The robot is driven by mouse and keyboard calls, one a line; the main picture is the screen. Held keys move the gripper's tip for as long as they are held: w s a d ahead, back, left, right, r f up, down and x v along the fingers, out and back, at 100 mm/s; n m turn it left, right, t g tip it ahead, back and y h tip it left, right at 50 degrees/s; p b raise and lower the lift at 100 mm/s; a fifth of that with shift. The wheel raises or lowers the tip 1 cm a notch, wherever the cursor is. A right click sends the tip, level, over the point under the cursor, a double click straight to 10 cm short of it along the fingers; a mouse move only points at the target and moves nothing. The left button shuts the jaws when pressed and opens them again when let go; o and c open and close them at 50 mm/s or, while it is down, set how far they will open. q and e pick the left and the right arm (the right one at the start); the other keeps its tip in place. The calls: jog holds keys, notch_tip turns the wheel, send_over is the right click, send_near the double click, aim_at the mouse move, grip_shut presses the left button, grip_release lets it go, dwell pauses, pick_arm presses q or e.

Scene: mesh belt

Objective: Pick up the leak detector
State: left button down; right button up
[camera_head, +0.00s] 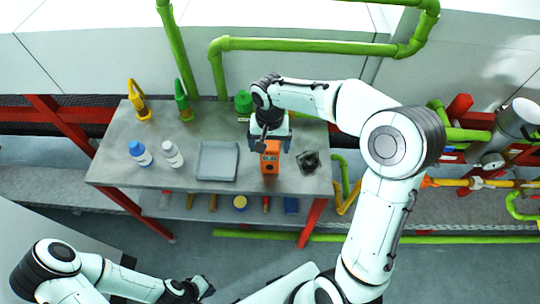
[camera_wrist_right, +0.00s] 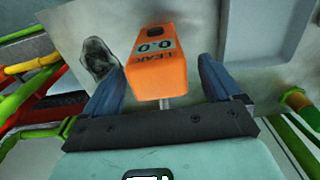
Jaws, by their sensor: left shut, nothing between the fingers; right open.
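The leak detector (camera_head: 270,158) is an orange box standing on the grey table, right of a grey tray. In the right wrist view the detector (camera_wrist_right: 158,68) shows a dark knob, a "0.0" display and the word LEAK. My right gripper (camera_head: 269,142) is over the detector from behind and above. In the wrist view its open blue fingers (camera_wrist_right: 161,75) lie on both sides of the orange body, with a gap showing on each side. My left gripper (camera_head: 200,287) is shut and empty, low in the front, away from the table.
The grey tray (camera_head: 217,160) lies left of the detector, and a dark crumpled item (camera_head: 309,162) lies right. Blue-capped (camera_head: 140,153) and white (camera_head: 173,154) bottles stand further left. Yellow (camera_head: 138,101) and green (camera_head: 183,103) items stand at the back. Green pipes run behind.

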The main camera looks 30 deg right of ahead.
jog(key=f, duration=0.4)
jog(key=shift+s+f, duration=0.25)
jog(key=shift+a, duration=0.1)
jog(key=shift+c, duration=0.3)
